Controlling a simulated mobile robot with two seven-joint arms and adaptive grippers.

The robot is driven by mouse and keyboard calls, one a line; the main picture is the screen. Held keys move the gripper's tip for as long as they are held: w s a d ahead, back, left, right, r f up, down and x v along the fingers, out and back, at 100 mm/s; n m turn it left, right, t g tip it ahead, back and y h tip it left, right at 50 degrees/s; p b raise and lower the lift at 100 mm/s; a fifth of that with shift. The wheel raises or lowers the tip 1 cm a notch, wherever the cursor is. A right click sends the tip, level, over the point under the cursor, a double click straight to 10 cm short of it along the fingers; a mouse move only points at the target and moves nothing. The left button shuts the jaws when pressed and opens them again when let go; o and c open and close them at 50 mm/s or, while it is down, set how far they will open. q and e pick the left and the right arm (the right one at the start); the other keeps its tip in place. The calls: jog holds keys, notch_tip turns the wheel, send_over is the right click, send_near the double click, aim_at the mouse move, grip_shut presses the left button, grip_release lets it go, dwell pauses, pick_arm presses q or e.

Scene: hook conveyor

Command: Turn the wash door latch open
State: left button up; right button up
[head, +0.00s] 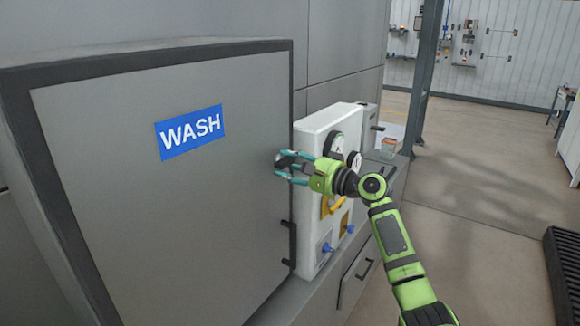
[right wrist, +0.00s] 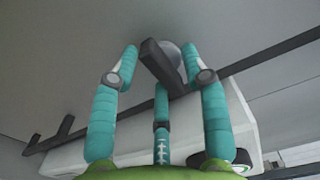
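The wash door (head: 200,220) is a large grey panel with a dark frame and a blue WASH sign (head: 190,132). It looks closed. Its latch is a dark bar on a round grey base near the door's right edge, and it shows in the right wrist view (right wrist: 158,60). My right gripper (head: 284,168) is at the latch, with its teal fingers spread around the bar. In the right wrist view its fingers (right wrist: 160,58) stand apart, with a gap left of the bar; I cannot tell whether the right finger touches it. My left gripper is not in view.
A white control panel (head: 309,220) with gauges, a yellow handle (head: 336,206) and blue knobs (head: 327,248) stands right of the door, close behind my right arm. Dark hinges (head: 289,240) sit on the door's lower right edge. Open floor (head: 470,180) lies further right.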

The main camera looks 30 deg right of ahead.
jog(key=shift+s, duration=0.1)
jog(key=v, duration=1.2)
jog(key=shift+f, duration=0.1)
